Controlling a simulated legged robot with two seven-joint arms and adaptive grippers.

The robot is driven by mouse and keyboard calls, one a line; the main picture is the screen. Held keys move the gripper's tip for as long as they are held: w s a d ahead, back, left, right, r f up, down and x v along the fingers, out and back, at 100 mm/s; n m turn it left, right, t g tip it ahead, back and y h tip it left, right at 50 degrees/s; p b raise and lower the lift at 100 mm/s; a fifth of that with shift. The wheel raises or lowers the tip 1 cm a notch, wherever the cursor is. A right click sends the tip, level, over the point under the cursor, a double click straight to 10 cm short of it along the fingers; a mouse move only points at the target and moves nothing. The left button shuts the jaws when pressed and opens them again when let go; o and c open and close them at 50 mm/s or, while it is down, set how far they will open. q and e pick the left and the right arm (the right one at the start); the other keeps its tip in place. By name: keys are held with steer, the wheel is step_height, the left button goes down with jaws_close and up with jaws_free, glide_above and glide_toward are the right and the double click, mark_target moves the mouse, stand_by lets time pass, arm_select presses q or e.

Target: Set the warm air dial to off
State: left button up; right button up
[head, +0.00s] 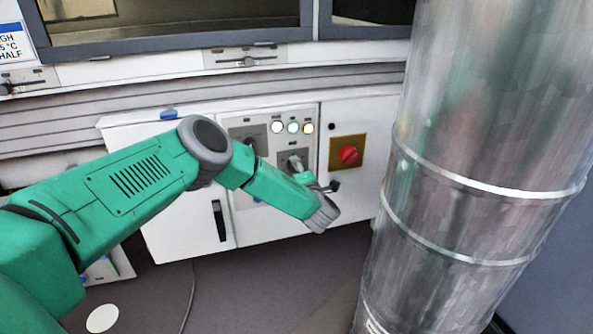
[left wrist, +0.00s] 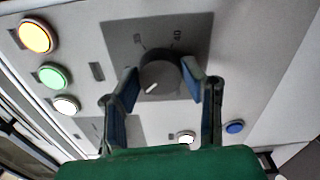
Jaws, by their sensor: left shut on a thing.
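A dark round dial (left wrist: 158,76) sits on a grey plate (left wrist: 195,30) in the left wrist view. It has a white pointer mark aimed at the lower left of that picture. A "40" and another number, hard to read, stand on the plate above it. My left gripper (left wrist: 160,70) is shut on the dial, one finger on each side. In the head view my left gripper (head: 298,166) reaches the panel below the lamps, and the hand and fingers largely hide the dial. No name for the dial is readable. My right gripper is not in view.
White, green and yellow lamps (head: 293,127) are lit above the dial. A second dial (head: 250,142) is to the left, partly behind my arm. A red rotary switch (head: 348,154) on a yellow plate is to the right. A large metal duct (head: 470,220) stands close on the right.

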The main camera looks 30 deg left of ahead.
arm_select(q)
steer(key=n+b, duration=0.1)
steer(key=n, duration=0.4)
steer(key=n+b, duration=0.1)
steer(key=n, duration=0.4)
steer(key=r+n, duration=0.1)
steer(key=n, duration=0.5)
steer(key=shift+w+b, duration=0.1)
steer(key=shift+b, duration=0.3)
steer(key=shift+n, duration=0.4)
steer(key=o, duration=1.1)
steer(key=shift+o, duration=0.2)
steer(key=shift+f, duration=0.15)
